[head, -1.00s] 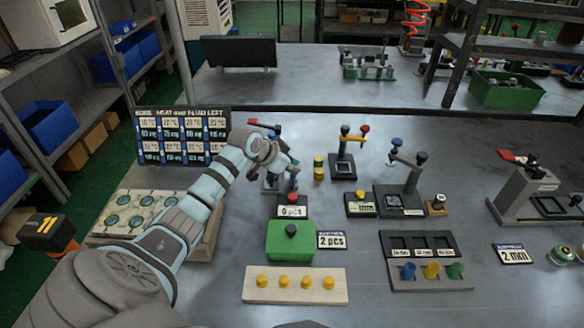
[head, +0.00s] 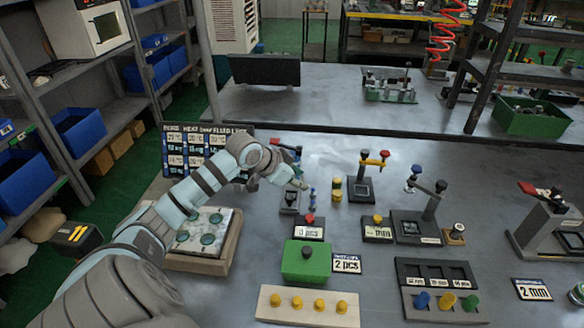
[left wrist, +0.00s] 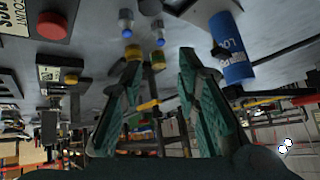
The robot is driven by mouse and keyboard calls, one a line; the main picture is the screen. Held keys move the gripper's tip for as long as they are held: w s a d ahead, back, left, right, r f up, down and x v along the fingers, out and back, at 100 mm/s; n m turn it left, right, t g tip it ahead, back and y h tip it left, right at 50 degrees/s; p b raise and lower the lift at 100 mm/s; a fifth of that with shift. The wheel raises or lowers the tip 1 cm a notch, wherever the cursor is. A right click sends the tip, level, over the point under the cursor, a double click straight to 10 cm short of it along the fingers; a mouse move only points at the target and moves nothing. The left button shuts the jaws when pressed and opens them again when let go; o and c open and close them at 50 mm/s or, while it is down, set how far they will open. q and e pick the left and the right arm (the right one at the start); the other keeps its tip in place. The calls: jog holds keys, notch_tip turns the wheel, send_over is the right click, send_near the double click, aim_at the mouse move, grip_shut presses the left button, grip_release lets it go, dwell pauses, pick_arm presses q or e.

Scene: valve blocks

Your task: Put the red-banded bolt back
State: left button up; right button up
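My left gripper (head: 300,184) reaches over the table near the left valve stand (head: 290,201), which it partly covers. In the left wrist view its two teal fingers (left wrist: 160,58) are apart, with nothing clearly held between them. A small blue-topped piece (head: 311,199) stands just beyond the fingertips, behind the block with the red button (head: 310,219). In the left wrist view two small grey-and-blue pieces (left wrist: 158,33) show past the fingertips. I cannot make out a red band on any bolt. My right gripper is not in view.
A yellow-and-black stack (head: 337,189) and a stand with yellow and red handles (head: 362,188) are to the right. A green box (head: 306,262) and a wooden strip with yellow pegs (head: 308,307) are in front. A label board (head: 190,150) stands behind my arm.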

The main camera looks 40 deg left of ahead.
pick_arm(q)
jog(key=v, duration=0.3)
jog(key=shift+s+r, duration=0.2)
jog(key=shift+r, duration=0.05)
